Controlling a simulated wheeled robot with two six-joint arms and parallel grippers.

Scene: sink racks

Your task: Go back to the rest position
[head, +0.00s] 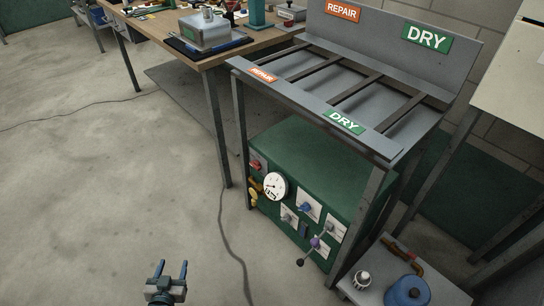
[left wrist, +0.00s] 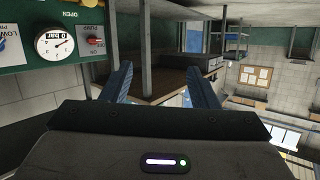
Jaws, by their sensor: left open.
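My left gripper (head: 168,270) shows at the bottom of the head view, over the bare floor. Its two blue fingers are apart and nothing is between them. In the left wrist view the same open fingers (left wrist: 155,88) show with a wooden table behind them. My right gripper is not in either view.
A metal rack (head: 308,97) with REPAIR and DRY signs stands over a green panel (head: 310,162) with a dial (head: 275,186) and knobs. A workbench (head: 150,30) stands at the back. A low grey stand with a blue vessel (head: 407,292) is at bottom right.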

